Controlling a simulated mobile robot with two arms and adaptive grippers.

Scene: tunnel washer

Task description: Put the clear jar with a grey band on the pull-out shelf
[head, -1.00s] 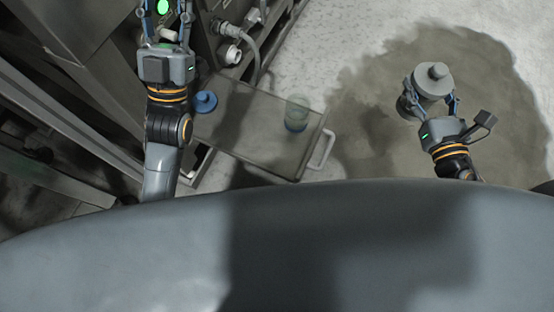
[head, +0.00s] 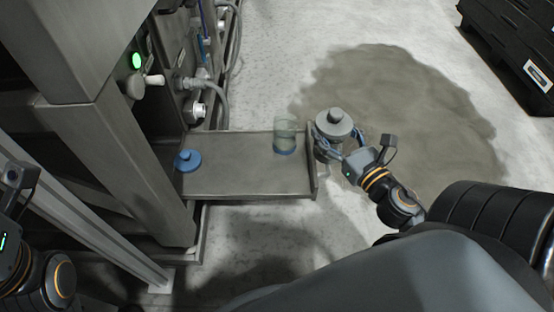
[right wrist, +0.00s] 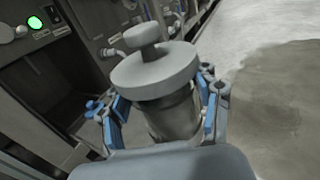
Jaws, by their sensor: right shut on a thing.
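My right gripper (head: 341,146) is shut around a jar (head: 324,146) with a grey knobbed lid (head: 334,123). In the right wrist view the jar (right wrist: 172,115) looks grey and see-through, held upright between the blue-padded fingers under its wide lid (right wrist: 155,71); I cannot make out its band. The pull-out shelf (head: 240,182) sticks out from the machine, and the held jar is just beyond its right end. My left gripper's body (head: 10,228) is at the left edge; its fingers are out of view.
A clear jar with a blue band (head: 285,135) stands open at the shelf's far right. A blue knobbed lid (head: 187,160) lies at its left. The shelf's middle and front are bare. The machine (head: 110,140) rises at left; black crates (head: 515,50) stand back right.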

